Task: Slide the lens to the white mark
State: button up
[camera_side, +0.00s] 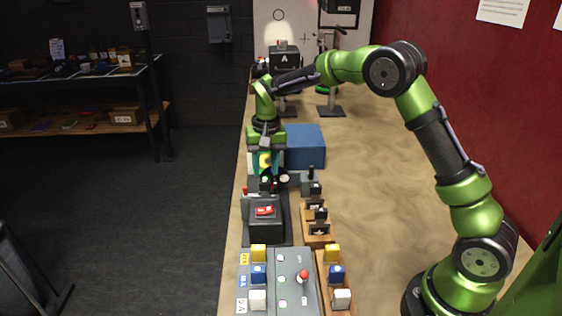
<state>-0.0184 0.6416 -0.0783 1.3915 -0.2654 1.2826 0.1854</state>
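My gripper (267,180) points down at the far-left part of the bench, just left of the blue box. It is small and dark here, and its fingers blend with the dark parts around them, so I cannot tell whether it is open or shut. A yellow and teal piece (266,162) shows right at the gripper; I cannot tell whether it belongs to the gripper or stands behind it. A small pale round spot (284,179) shows just right of the fingers; I cannot tell whether it is the white mark. I cannot clearly make out the lens.
A blue box (308,156) stands right of the gripper. Nearer are a black box with a red switch (264,211), a grey panel with a red-knobbed lever (303,277), and yellow, blue and white blocks. The wooden bench (375,200) is clear to the right.

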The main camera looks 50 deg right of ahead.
jog(key=shift+f, duration=1.35)
jog(key=shift+c, duration=0.4)
grip_shut()
